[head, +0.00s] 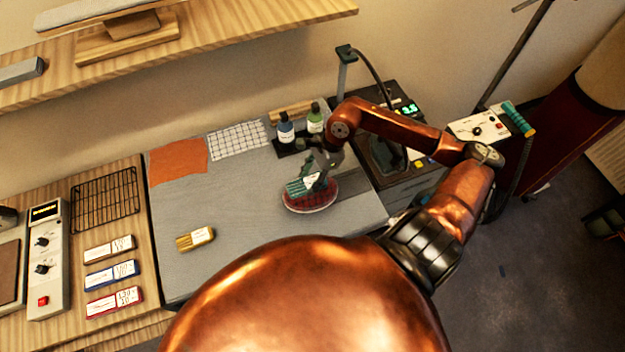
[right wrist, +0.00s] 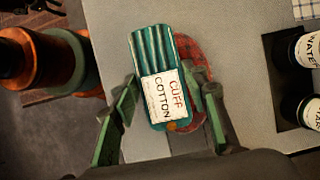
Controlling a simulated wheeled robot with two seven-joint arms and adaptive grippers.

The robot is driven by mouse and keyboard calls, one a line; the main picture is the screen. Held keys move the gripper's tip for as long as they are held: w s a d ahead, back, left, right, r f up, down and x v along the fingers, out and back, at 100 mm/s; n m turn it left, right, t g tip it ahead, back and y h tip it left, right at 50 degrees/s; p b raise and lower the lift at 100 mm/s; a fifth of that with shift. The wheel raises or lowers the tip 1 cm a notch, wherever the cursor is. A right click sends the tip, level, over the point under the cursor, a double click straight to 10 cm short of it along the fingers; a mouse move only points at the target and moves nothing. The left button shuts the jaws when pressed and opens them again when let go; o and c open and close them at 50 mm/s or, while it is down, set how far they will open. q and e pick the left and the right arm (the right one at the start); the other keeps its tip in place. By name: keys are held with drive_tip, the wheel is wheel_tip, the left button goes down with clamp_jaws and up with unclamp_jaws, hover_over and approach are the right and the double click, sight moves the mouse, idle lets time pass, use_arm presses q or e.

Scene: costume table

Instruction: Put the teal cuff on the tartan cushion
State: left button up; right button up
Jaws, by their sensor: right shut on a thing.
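The teal cuff (head: 296,187), ribbed with a white "CUFF COTTON" label, is between the fingers of my right gripper (head: 318,172). In the right wrist view the cuff (right wrist: 150,50) fills the middle, with the two green-padded fingers (right wrist: 168,98) on either side of it. The red tartan cushion (head: 318,204) lies on the grey table mat. It shows beneath the cuff in the right wrist view (right wrist: 198,56), partly hidden. The cuff is over the cushion; I cannot tell whether they touch. My left gripper is not in view.
A yellow labelled piece (head: 195,239) lies on the mat to the left. An orange cloth (head: 178,160) and a checked cloth (head: 238,140) lie at the back. The mat's front middle is clear.

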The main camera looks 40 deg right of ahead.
sight(315, 174)
drive_tip(key=d+f, duration=0.1)
drive_tip(key=w+d+f, duration=0.1)
drive_tip(key=f, duration=0.1)
drive_tip(key=shift+w+d, duration=0.1)
drive_tip(key=shift+d+f+p, duration=0.1)
drive_tip(key=shift+f+p, duration=0.15)
drive_tip(key=shift+p, duration=0.15)
wheel_tip(315, 174, down, 2)
drive_tip(key=shift+f+p, duration=0.1)
drive_tip(key=shift+p, duration=0.55)
drive_tip(key=shift+f, duration=0.25)
drive_tip(key=shift+f, duration=0.15)
drive_tip(key=o, duration=1.1)
